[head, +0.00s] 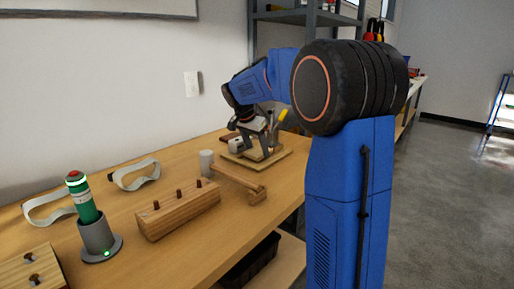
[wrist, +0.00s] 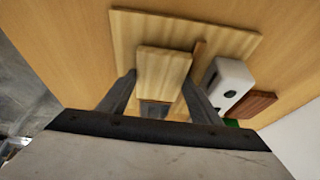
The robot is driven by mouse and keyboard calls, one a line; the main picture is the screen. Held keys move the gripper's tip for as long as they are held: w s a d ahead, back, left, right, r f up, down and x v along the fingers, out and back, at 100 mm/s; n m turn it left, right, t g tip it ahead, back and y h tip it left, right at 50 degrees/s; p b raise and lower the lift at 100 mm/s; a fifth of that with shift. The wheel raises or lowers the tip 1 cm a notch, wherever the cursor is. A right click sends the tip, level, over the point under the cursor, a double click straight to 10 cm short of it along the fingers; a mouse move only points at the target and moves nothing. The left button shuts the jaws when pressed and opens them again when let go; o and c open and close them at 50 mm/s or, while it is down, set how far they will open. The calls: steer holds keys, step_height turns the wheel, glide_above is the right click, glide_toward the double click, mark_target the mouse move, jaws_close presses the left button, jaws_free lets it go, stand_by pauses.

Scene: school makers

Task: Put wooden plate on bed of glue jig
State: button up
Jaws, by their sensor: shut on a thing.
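My gripper (wrist: 160,84) is shut on a small, light wooden plate (wrist: 164,66), with one finger on each side of it. The plate lies over the pale board of the glue jig (wrist: 137,27) in the wrist view. I cannot tell whether it touches the bed.
Beside the plate are a white block with dark holes (wrist: 229,82) and a brown wood piece (wrist: 251,107).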

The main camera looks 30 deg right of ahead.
steer(key=shift+s+a+f, duration=0.1)
steer(key=shift+s+f, duration=0.1)
steer(key=shift+f, duration=0.75)
steer(key=o, duration=1.2)
steer(key=shift+o, duration=0.2)
steer(key=shift+a+r, duration=0.15)
steer(key=shift+r, duration=0.35)
steer(key=v, duration=1.8)
steer(key=shift+d, duration=0.3)
steer(key=shift+r, duration=0.1)
